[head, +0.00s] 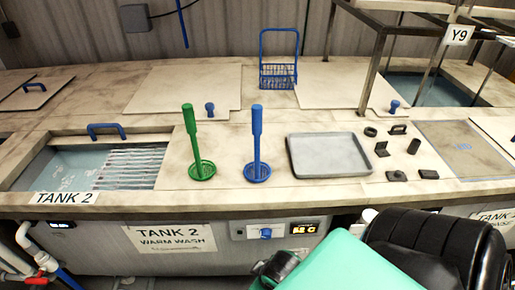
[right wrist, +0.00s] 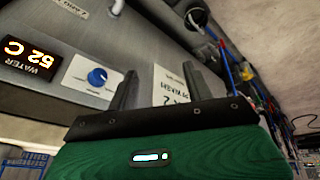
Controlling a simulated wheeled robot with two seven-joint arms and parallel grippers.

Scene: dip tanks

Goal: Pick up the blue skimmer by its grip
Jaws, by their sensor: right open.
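The blue skimmer (head: 257,130) stands upright on the tank deck in the head view. Its grip is the thick upper part, and its round perforated head rests on the deck. A green skimmer (head: 191,125) of the same shape stands to its left. My right gripper (right wrist: 159,72) shows in the right wrist view, its two dark fingers apart with nothing between them. It is by the tank's front panel, with the water display and blue knob in view; no skimmer shows there. My left gripper is not in view.
A grey tray (head: 328,155) lies right of the blue skimmer, with several small black parts beyond it. Open Tank 2 (head: 60,165) is at the left. A blue wire basket (head: 278,76) stands behind. The deck between the skimmers is clear.

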